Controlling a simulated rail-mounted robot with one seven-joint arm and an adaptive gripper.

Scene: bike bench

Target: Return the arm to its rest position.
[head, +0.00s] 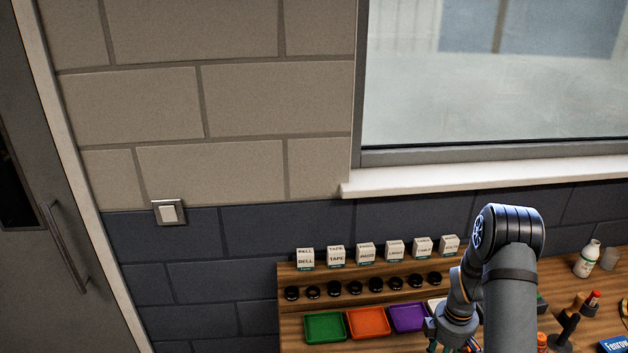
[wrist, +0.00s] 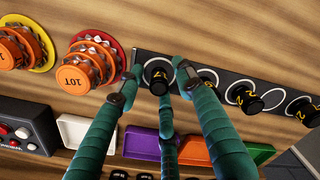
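My gripper (wrist: 158,78) has teal fingers with dark tips, and they stand apart. A black socket-like piece (wrist: 157,75) with yellow marking shows between the tips, within a white ring on a black strip (wrist: 222,80). I see small gaps beside the piece; contact with the middle finger cannot be told. In the head view my arm (head: 510,290) reaches down over the right part of the bench, and its fingers are mostly cut off at the bottom edge.
Green (head: 325,327), orange (head: 367,322) and purple (head: 408,317) trays sit left of my arm, below shelves with labelled boxes (head: 336,256) and black pieces. Orange stacked cogs (wrist: 92,70) stand near the fingers. A white bottle (head: 587,259) stands at right.

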